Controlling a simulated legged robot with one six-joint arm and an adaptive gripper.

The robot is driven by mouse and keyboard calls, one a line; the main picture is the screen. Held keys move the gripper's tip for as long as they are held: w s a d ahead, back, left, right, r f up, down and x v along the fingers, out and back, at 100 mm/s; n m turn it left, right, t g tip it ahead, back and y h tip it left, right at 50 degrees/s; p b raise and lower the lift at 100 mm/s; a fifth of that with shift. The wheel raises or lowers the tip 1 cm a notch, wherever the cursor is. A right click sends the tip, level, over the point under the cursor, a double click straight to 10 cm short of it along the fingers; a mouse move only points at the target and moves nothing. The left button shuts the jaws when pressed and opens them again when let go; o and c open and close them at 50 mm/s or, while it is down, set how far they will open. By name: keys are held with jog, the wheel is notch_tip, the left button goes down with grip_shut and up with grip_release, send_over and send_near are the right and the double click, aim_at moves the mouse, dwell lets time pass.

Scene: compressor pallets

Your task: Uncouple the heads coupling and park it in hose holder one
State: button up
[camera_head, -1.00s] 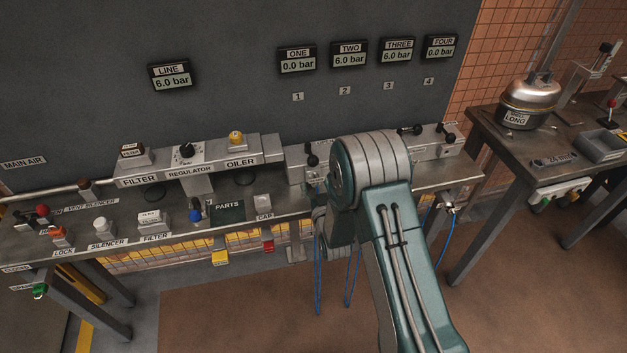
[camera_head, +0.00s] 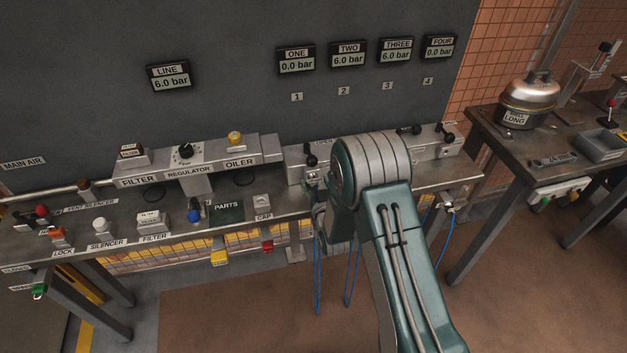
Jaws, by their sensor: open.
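My gripper (camera_head: 322,222) is mostly hidden behind my own green arm, low at the front edge of the bench below the manifold. Only part of it shows, with no coupling visible in it. Blue hoses (camera_head: 318,275) hang below the bench beside and behind my arm. Another blue hose (camera_head: 446,240) hangs further right from a fitting (camera_head: 450,208) at the bench's front edge. I cannot make out the heads coupling or hose holder one. The gauge display marked ONE (camera_head: 296,60) reads 0.0 bar.
The steel bench (camera_head: 110,225) carries the filter, regulator and oiler row (camera_head: 190,172) and loose parts at left. The manifold (camera_head: 440,140) with black levers stands behind my arm. A second table (camera_head: 490,140) with a pot (camera_head: 530,103) and a grey bin (camera_head: 600,147) is at right.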

aim_at(316, 187)
dwell(0.5)
grip_shut()
jog(key=shift+s, duration=0.1)
jog(key=shift+v, duration=2.9)
